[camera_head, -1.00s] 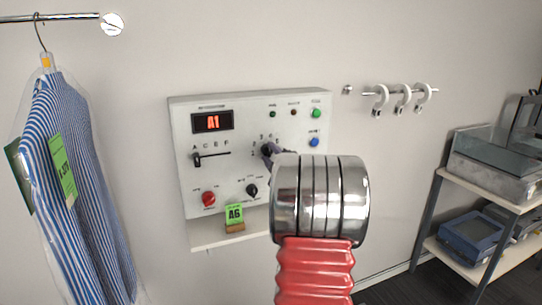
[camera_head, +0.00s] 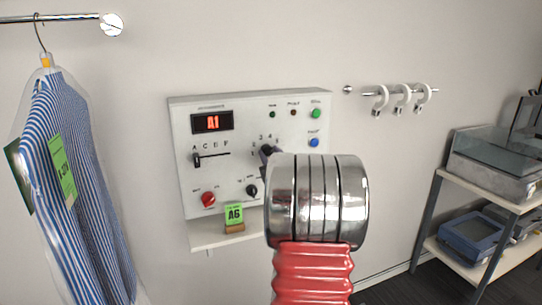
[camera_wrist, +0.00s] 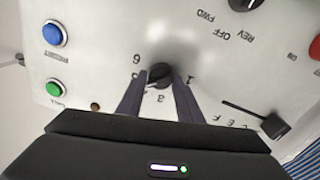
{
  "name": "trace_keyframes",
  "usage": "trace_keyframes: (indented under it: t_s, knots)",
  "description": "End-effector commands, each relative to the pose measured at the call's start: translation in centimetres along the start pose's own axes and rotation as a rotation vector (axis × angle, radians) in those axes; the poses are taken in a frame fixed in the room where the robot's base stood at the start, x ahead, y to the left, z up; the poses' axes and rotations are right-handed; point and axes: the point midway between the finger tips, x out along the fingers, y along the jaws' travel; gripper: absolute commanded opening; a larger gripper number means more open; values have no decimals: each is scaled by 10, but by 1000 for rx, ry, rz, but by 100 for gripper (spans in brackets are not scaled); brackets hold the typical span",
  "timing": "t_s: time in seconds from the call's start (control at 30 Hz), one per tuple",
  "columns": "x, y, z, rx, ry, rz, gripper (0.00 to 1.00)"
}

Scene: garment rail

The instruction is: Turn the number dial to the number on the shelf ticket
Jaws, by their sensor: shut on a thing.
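A white control panel (camera_head: 235,178) hangs on the wall. Its display (camera_head: 212,122) reads A1 in red. The green shelf ticket (camera_head: 234,215) reads A6 and stands on the small shelf (camera_head: 225,240) below the panel. The black number dial (camera_wrist: 160,75) shows in the wrist view, with printed numbers around it, upside down there. My gripper (camera_wrist: 158,90) is shut on the dial, one finger on each side. In the head view my gripper's tips (camera_head: 266,153) are at the dial, and my wrist hides part of the panel. Where the dial's pointer stands, I cannot tell.
A letter slider (camera_head: 197,160), a red knob (camera_head: 208,199), a black switch (camera_head: 252,190), and green (camera_head: 316,113) and blue (camera_head: 314,142) buttons are on the panel. A bagged striped shirt (camera_head: 75,180) hangs left. Hooks (camera_head: 402,97) and a rack (camera_head: 490,205) are right.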

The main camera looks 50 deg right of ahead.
Motion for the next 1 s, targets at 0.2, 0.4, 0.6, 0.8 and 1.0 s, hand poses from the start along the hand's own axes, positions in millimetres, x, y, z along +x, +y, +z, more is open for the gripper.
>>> trace_keyframes:
  t_s: [0.2,0.4,0.6,0.8,1.0]
  knots:
    - [-1,-2,7,206,-31,4,10]
    - [0,-1,6,395,-45,9,10]
    - [0,-1,5,579,-58,15,10]
    - [0,0,4,734,-68,19,10]
    - [0,0,4,835,-75,22,10]
